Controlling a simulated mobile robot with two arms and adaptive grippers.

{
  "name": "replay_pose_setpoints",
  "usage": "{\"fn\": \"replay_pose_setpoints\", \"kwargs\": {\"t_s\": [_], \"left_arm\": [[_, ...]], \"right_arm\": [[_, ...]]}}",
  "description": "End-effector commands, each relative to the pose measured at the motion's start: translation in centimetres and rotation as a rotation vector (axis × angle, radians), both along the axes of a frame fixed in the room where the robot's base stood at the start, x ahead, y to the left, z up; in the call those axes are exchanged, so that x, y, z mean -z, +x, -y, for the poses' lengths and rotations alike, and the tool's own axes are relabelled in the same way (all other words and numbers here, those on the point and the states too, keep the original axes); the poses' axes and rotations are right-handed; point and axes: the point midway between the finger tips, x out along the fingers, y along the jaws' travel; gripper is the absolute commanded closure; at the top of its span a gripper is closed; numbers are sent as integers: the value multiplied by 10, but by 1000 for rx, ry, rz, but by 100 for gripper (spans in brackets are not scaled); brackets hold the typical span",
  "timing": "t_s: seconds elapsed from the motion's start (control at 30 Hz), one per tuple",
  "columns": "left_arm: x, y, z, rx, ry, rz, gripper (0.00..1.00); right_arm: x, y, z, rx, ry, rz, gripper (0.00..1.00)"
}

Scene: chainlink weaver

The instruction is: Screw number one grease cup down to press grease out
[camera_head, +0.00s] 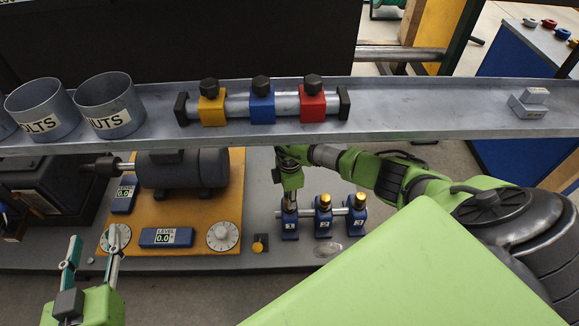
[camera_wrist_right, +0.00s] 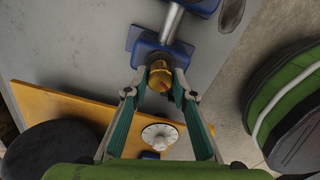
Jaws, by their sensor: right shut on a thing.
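Three blue bearing blocks stand in a row on a grey shaft, labelled 1 (camera_head: 290,230), 2 (camera_head: 323,225) and 3 (camera_head: 356,222). Brass grease cups top block 2 (camera_head: 323,201) and block 3 (camera_head: 359,199). My right gripper (camera_head: 289,203) points down over block 1 and hides most of its cup. In the right wrist view, its fingers (camera_wrist_right: 160,87) are shut on the brass number one grease cup (camera_wrist_right: 160,73), one on each side. My left gripper (camera_head: 96,237) is open and empty at lower left, near the orange plate.
A motor (camera_head: 182,170) and dials stand on an orange plate (camera_head: 200,210) left of the blocks. A brass-coloured knob (camera_head: 259,245) sits in front of block 1.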

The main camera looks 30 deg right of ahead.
Motion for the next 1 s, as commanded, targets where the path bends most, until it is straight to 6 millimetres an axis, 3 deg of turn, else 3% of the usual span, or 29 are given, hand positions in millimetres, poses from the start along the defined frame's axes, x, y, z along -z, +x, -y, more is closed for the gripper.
{"fn": "replay_pose_setpoints", "kwargs": {"t_s": [0.03, 0.1, 0.53, 0.67, 1.0], "left_arm": [[0, 0, 0, 0, 0, 0, 60], [0, 0, 0, 0, 0, 1, 60], [0, 0, 1, 2, -1, 1, 60], [0, 0, 0, 1, 0, 1, 60], [0, 0, 0, 1, 0, 1, 60]], "right_arm": [[0, 0, 0, -1, 0, -1, 73], [0, 0, 0, -1, 0, -1, 59], [-6, 1, 0, -1, 0, 1, 59], [-25, 1, 1, -2, 0, 3, 59], [-95, 1, 0, -3, -1, 3, 59]]}}
